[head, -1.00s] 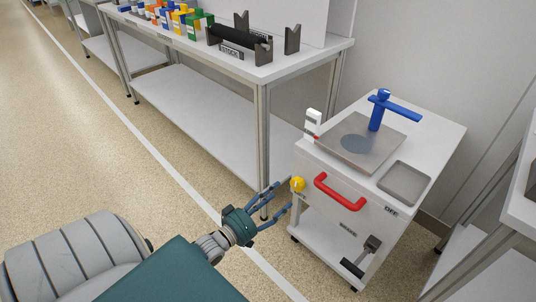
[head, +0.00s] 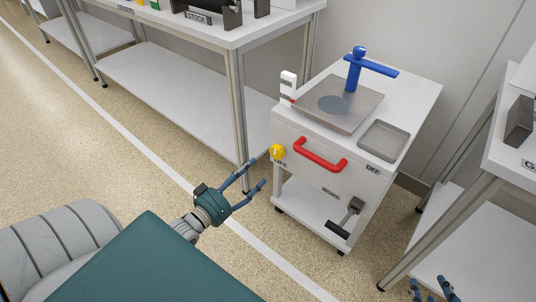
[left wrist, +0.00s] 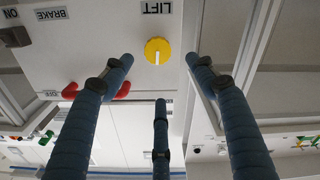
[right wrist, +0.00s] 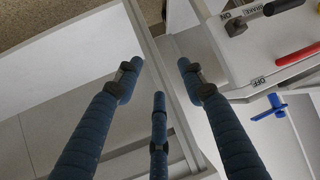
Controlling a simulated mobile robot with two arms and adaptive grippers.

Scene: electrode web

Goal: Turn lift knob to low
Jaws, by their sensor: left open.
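The yellow lift knob (head: 277,152) is on the front of the white cart, at its upper left corner. In the left wrist view the knob (left wrist: 157,51) sits under an upside-down LIFT label (left wrist: 162,7) and carries a white mark near its lower edge. In the left wrist view the knob shows between two spread fingers. My right gripper (head: 430,286) is open and empty at the lower right, away from the knob.
A red handle (head: 320,155) is right of the knob on the cart front. A brake lever (head: 346,218) is lower down, between ON and OFF labels. A blue post (head: 354,70) stands on the cart top. Workbenches (head: 170,90) stand at left and right.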

